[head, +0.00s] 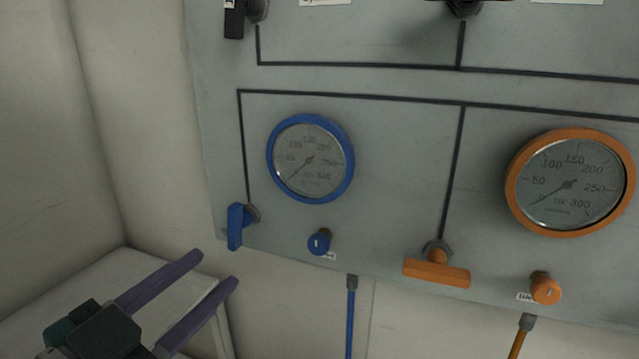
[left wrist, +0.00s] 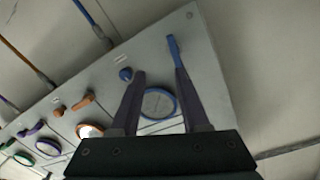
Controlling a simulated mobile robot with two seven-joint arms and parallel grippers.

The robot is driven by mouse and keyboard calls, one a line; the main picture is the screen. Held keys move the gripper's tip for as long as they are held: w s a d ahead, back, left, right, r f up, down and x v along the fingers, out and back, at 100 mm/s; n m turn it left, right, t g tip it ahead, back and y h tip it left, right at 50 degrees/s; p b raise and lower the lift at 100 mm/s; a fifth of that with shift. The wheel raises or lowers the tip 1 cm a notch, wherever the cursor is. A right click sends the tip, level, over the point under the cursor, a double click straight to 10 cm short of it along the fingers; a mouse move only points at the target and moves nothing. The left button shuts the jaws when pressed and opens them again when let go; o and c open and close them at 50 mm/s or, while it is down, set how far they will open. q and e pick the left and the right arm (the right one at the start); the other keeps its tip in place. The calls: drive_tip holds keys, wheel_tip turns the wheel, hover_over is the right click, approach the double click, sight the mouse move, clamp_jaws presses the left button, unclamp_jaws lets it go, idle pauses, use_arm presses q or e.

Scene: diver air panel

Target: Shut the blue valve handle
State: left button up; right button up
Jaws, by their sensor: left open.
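The blue valve handle (head: 236,226) sits at the lower left corner of the grey panel, at the end of a black line. It stands nearly upright, its long side close to vertical in the head view. In the left wrist view the handle (left wrist: 172,48) shows just beyond the tip of the right-hand finger. My left gripper (head: 218,267) is open and empty, below the handle in the head view and seemingly apart from it. It also shows in the left wrist view (left wrist: 160,71), with its fingers pointing at the panel. My right gripper is not in view.
A blue-rimmed gauge (head: 310,158) and a blue knob (head: 319,242) are right of the handle. An orange handle (head: 436,270), lying crosswise, an orange knob (head: 545,289) and an orange-rimmed gauge (head: 570,183) are farther right. A blue hose (head: 350,315) hangs below. A pale wall (head: 130,110) stands left.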

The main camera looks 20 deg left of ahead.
sight(231, 227)
use_arm(q)
drive_tip(key=w+n, duration=0.1)
drive_tip(key=w, duration=0.2)
drive_tip(key=w+a+n, duration=0.1)
drive_tip(key=w, duration=0.2)
drive_tip(key=w+r+n, duration=0.1)
drive_tip(key=w, duration=0.2)
drive_tip(key=shift+w+a+y, duration=0.3)
drive_tip(key=shift+w+a, duration=0.05)
drive_tip(key=shift+a, duration=0.05)
clamp_jaws()
